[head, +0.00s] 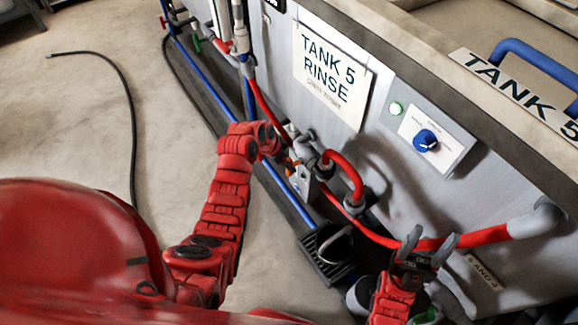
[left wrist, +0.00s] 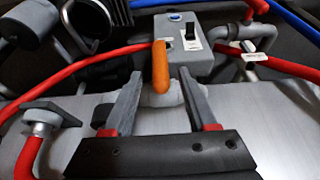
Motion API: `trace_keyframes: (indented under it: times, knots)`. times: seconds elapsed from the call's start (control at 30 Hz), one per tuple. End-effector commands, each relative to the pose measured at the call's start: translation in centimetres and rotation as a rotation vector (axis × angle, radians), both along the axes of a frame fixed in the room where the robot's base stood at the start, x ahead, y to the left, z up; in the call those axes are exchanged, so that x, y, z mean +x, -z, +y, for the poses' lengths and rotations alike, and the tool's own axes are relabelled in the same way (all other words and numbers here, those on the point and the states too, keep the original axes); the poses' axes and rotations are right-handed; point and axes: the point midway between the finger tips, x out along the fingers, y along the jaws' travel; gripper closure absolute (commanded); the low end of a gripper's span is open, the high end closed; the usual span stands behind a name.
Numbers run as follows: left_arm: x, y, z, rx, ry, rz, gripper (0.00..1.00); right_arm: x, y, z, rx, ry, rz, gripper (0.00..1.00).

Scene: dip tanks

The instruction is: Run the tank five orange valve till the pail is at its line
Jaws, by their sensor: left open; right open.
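The orange valve handle (left wrist: 161,67) stands out from a grey valve body in the left wrist view. In the head view only a bit of orange (head: 290,161) shows beside my left gripper. My left gripper (left wrist: 159,74) is open, one finger on each side of the handle's near end; I cannot tell whether either touches it. My right gripper (head: 429,243) is open and empty, in front of the red pipe at lower right. I cannot make out the pail or its line clearly in either view.
The tank wall carries a "TANK 5 RINSE" sign (head: 332,75) and a control panel with a blue knob (head: 425,140). Red pipes (head: 343,172) run along it. A black hose (head: 131,120) crosses open floor at left.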

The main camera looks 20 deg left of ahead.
Motion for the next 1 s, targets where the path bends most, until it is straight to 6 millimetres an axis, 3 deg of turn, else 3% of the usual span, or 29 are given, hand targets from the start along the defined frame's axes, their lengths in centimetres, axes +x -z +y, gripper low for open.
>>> trace_keyframes:
  times: [0.1, 0.3, 0.73, 1.0]
  knots:
    - [0.5, 2.0, -0.5, 0.001, 0.001, 0.004, 0.43, 0.0, 0.2, 0.0, 0.0, 0.0, 0.0, 0.4]
    - [1.2, 3.7, -0.9, 0.001, -0.001, 0.002, 0.43, 0.0, 0.3, 0.0, 0.0, 0.0, 0.0, 0.4]
    - [1.4, 4.2, -1.0, 0.002, -0.001, -0.002, 0.43, 0.0, 0.3, 0.0, 0.0, 0.0, 0.0, 0.4]
    - [1.4, 4.2, -1.0, 0.001, -0.001, -0.001, 0.91, 0.0, 0.3, 0.0, 0.0, 0.0, 0.0, 0.4]
